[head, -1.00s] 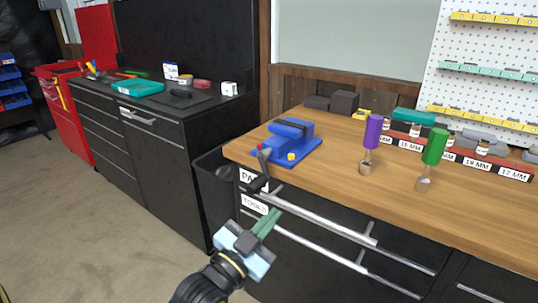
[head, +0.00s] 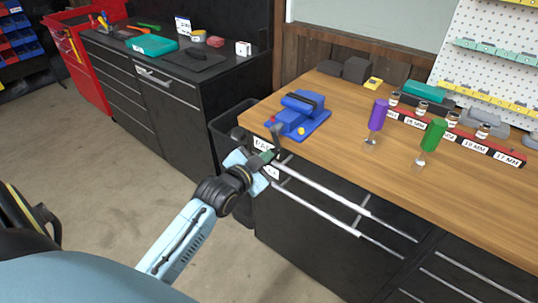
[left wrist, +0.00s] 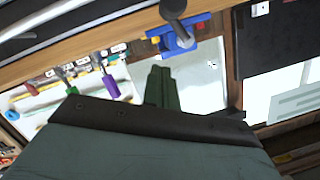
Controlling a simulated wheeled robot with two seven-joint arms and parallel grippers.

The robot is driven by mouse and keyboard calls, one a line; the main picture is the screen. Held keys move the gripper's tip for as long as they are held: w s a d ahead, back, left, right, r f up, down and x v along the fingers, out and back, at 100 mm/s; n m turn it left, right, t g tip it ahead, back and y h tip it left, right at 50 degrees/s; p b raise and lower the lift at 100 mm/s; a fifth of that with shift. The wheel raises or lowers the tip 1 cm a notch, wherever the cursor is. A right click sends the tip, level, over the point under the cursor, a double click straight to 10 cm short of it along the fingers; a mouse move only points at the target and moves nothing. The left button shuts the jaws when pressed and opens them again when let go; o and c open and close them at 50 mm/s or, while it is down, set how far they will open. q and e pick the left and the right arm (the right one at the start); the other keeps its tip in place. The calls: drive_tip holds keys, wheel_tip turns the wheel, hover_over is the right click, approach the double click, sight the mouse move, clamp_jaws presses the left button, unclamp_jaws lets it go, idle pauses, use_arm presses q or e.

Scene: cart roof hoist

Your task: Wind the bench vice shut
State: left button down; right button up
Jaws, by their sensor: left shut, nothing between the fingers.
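The blue bench vice (head: 303,104) sits on the wooden workbench at its front left corner. Its dark crank handle (head: 278,141) hangs at the bench's front edge, with a red tip beside it. In the left wrist view the vice (left wrist: 184,43) is at the top, with a grey rounded part of it nearest the camera. My left gripper (head: 266,158) is shut and empty, just below and in front of the handle. Its green fingers (left wrist: 160,90) point toward the vice in the wrist view. I cannot tell whether they touch the handle. My right gripper is not in view.
The workbench (head: 345,120) has drawers with long bar handles below my gripper. A purple-handled tool (head: 377,115) and a green-handled tool (head: 433,135) stand to the right. A dark bin (head: 226,130) stands left of the bench. Floor is clear at left.

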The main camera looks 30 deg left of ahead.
sight(276, 140)
use_arm(q)
drive_tip(key=w+a+f, duration=0.2)
drive_tip(key=w+f, duration=0.2)
drive_tip(key=w, duration=0.1)
drive_tip(key=shift+f+b, duration=0.25)
drive_tip(key=shift+b, duration=0.15)
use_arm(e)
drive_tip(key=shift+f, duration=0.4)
